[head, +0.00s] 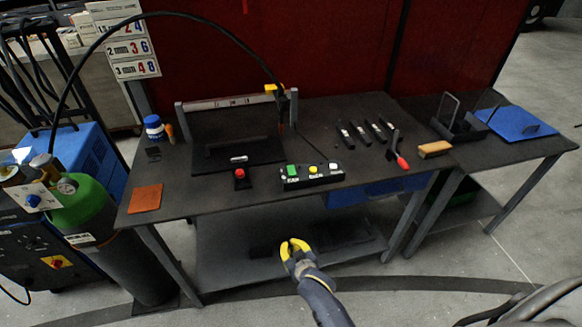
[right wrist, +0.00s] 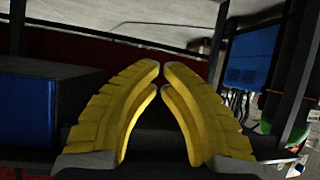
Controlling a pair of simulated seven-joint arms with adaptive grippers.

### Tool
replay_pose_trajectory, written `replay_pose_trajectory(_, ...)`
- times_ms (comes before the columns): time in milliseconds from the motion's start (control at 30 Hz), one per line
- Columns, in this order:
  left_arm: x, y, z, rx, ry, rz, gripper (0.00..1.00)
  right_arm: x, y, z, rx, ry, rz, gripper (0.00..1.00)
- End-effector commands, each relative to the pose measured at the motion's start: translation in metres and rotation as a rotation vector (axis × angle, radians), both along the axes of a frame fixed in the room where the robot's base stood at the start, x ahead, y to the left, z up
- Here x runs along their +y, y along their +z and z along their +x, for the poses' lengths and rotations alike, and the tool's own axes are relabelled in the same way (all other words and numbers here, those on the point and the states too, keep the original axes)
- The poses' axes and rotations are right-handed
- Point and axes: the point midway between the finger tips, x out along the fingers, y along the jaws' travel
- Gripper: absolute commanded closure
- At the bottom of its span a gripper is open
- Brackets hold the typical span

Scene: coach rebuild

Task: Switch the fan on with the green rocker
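The green rocker (head: 292,170) is on the left part of a black control box (head: 311,183) near the front edge of the dark workbench. A yellow button (head: 313,169) is on the same box, right of the rocker. My right gripper (head: 294,241) has yellow fingers and is in front of the bench, below the box in the head view, apart from it. In the right wrist view, its fingertips (right wrist: 161,66) nearly meet with nothing held between them. The rocker is not in the right wrist view. I cannot make out a fan. My left gripper is not in view.
A red button (head: 240,173) on a black base stands left of the box. Black bars (head: 362,133), a red-handled tool (head: 401,161) and a wooden block (head: 434,149) lie to the right. An orange pad (head: 146,198) lies at the left. A lower shelf (head: 225,250) runs beneath the bench.

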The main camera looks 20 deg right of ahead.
Motion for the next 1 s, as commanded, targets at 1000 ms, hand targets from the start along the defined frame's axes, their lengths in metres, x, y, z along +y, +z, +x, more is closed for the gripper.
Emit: replay_pose_trajectory(1000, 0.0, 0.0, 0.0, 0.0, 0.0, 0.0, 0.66, -0.034, 0.312, 0.023, -0.473, -0.143, 0.1, 1.0)
